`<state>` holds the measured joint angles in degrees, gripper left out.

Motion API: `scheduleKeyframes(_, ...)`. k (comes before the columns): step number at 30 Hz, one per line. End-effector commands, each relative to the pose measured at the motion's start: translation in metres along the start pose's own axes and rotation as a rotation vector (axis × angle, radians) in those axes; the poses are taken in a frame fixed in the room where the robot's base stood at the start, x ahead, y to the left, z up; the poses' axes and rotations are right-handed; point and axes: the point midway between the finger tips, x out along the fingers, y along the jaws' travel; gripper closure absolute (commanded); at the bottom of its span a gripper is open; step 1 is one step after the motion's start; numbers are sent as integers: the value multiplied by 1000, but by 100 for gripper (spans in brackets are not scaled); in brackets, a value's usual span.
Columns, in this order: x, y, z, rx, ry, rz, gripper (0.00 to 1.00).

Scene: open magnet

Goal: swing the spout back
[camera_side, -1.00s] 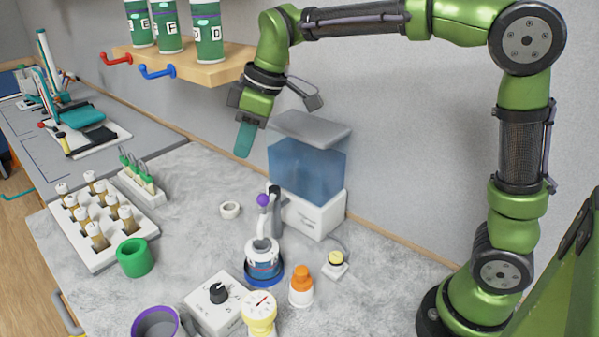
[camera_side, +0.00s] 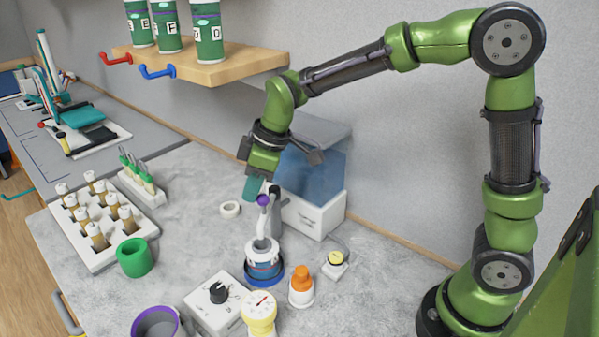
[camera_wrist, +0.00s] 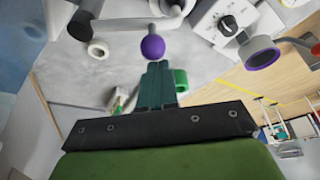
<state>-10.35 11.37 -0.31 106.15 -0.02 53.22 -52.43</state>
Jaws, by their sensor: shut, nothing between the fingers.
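A blue-based device (camera_side: 263,268) stands on the counter, with a pale upright arm topped by a purple ball knob (camera_side: 263,200). A dark-ended pipe, apparently the spout (camera_side: 275,205), shows beside the knob, near the white box. In the wrist view the pale pipe (camera_wrist: 130,24) runs left to its dark end, and the purple knob (camera_wrist: 152,47) sits just beyond my fingertips. My gripper (camera_side: 251,190) points down, shut and empty, its teal fingers just above and left of the knob. In the wrist view the fingertips (camera_wrist: 158,66) look close to it; I cannot tell whether they touch.
A white box with a blue tank (camera_side: 312,190) stands behind the device. An orange-capped bottle (camera_side: 301,286), a yellow gauge (camera_side: 260,312) and a dial box (camera_side: 214,303) are in front. A tape roll (camera_side: 230,209), green cup (camera_side: 134,257) and vial rack (camera_side: 100,225) lie left.

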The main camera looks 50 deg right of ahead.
Motion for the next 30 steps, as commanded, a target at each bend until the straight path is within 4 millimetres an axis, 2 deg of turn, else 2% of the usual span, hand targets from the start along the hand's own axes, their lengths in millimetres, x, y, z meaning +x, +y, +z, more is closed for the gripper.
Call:
scheduleKeyframes(17, -2, -1, 6, -59, 0, -24, 100)
scheduleKeyframes(30, -13, -6, 35, -389, 0, -147, 100)
